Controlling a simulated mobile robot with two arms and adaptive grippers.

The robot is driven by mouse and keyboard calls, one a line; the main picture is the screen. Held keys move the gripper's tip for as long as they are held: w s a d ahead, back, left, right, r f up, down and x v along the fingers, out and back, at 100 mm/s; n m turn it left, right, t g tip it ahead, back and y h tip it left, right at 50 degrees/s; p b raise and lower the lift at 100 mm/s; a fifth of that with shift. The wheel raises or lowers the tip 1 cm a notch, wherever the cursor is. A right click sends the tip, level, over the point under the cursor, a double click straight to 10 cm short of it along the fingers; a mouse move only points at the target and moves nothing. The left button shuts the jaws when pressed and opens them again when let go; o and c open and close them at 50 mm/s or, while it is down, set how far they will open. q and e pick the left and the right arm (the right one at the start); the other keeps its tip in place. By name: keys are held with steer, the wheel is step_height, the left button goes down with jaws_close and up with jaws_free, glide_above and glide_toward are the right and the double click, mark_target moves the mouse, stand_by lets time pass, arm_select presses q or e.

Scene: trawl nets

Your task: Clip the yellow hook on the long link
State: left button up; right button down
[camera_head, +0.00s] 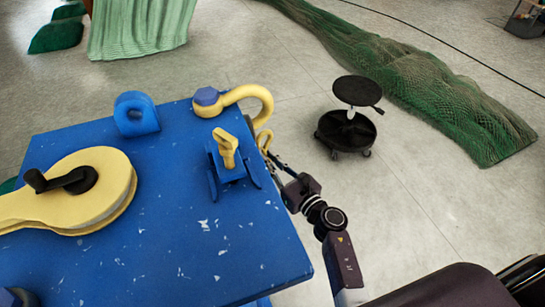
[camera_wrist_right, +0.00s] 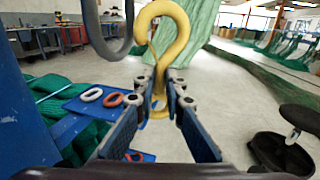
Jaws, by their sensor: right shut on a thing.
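The yellow hook (camera_wrist_right: 166,28) stands upright in the right wrist view, its curved top above my fingers. My right gripper (camera_wrist_right: 161,88) is shut on its lower part. A dark grey link (camera_wrist_right: 128,38), which looks like the long link, hangs to the left of the hook; its upper part is cut off by the frame. The hook and link look apart, though their depth is hard to judge. In the head view, my right gripper (camera_head: 273,160) is beside the blue table's right edge, with a little of the hook (camera_head: 264,138) showing. My left gripper is out of view.
The blue table (camera_head: 200,250) carries a yellow pulley block (camera_head: 115,195), a blue eye (camera_head: 135,103), a yellow shackle (camera_head: 262,97) and a blue bracket (camera_head: 232,173). A black stool (camera_head: 357,92) and green net (camera_head: 430,90) are on the floor beyond.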

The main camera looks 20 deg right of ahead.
steer(key=shift+s+a+r, duration=0.1)
steer(key=shift+s+a, duration=0.15)
steer(key=shift+a, duration=0.3)
steer(key=shift+s+a, duration=0.25)
steer(key=shift+a, duration=0.25)
steer(key=shift+s+a, duration=0.1)
steer(key=shift+a, duration=0.05)
steer(key=shift+s+b, duration=0.1)
steer(key=shift+b, duration=0.2)
steer(key=shift+s+a+f+b, duration=0.25)
steer(key=shift+s+a+b, duration=0.1)
steer(key=shift+a, duration=0.2)
stand_by(1.1)
steer(key=shift+a+f+b, duration=0.1)
steer(key=shift+f+b, duration=0.25)
stand_by(0.4)
steer(key=shift+s+a+f+b, duration=0.1)
steer(key=shift+a+f+b, duration=0.05)
steer(key=shift+f+b, duration=0.25)
steer(key=shift+s+a+f+b, duration=0.15)
steer(key=shift+a+f+b, duration=0.1)
steer(key=shift+f+b, duration=0.7)
stand_by(0.6)
steer(key=shift+r, duration=0.1)
stand_by(0.4)
